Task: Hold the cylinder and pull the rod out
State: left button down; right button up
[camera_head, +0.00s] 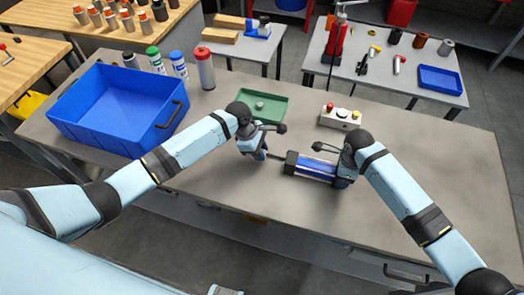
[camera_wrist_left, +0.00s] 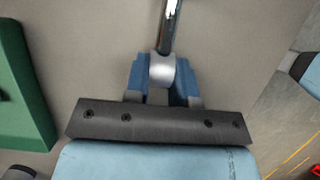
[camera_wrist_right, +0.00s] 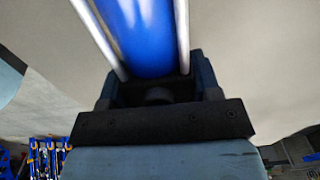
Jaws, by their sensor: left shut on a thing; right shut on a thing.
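The cylinder (camera_head: 312,167) has a blue barrel, silver tie rods and dark end caps. It lies over the grey table in the middle of the head view. My right gripper (camera_head: 338,180) is shut on its right end; the blue barrel (camera_wrist_right: 140,35) and the gripper (camera_wrist_right: 160,90) show in the right wrist view. The chrome rod (camera_head: 275,157) sticks out of the cylinder's left end. My left gripper (camera_head: 261,154) is shut on the rod's outer end. In the left wrist view the gripper (camera_wrist_left: 160,80) grips a silver end piece (camera_wrist_left: 162,68) of the chrome rod (camera_wrist_left: 170,25).
A green tray (camera_head: 270,97) with a small grey part lies behind my left gripper. A control box (camera_head: 341,118) with buttons stands behind the cylinder. A blue bin (camera_head: 100,115) and several bottles stand at the left. The table's front right is clear.

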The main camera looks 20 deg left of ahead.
pick_arm(q)
jog(key=shift+a, duration=0.85)
pick_arm(e)
jog(key=shift+d, duration=0.1)
dwell(0.4)
pick_arm(q)
jog(key=c, duration=0.9)
grip_release()
jog(key=shift+d, duration=0.1)
jog(key=shift+r, duration=0.1)
jog(key=v, duration=1.1)
jog(key=shift+a+r, duration=0.25)
jog(key=shift+r, duration=0.1)
pick_arm(e)
jog(key=o, duration=1.4)
jog(key=shift+c, duration=0.2)
